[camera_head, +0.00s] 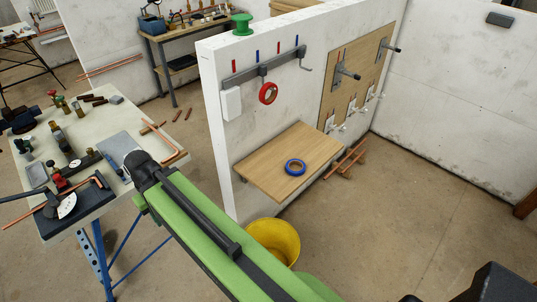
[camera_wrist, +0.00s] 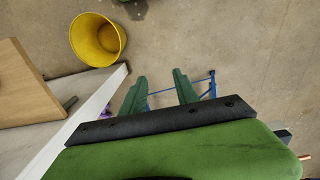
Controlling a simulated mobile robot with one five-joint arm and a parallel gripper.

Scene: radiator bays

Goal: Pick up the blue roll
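The blue roll (camera_head: 295,167) is a small ring of tape lying flat on a wooden shelf (camera_head: 270,150) fixed to the white partition wall. It does not show in the wrist view, where part of the shelf (camera_wrist: 22,100) is at the left. My gripper (camera_wrist: 160,76) shows in the wrist view as two green fingers standing apart, with nothing between them but floor and blue trestle legs behind. In the head view my green arm reaches toward the left workbench, left of the shelf and well away from the roll; the fingers cannot be made out there.
A yellow bucket (camera_head: 274,240) stands on the floor below the shelf. A red roll (camera_head: 268,93) hangs from a rail of hooks (camera_head: 262,68) above it. A cluttered workbench (camera_head: 87,204) is at the left. Copper pipes (camera_head: 346,160) lie right of the shelf.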

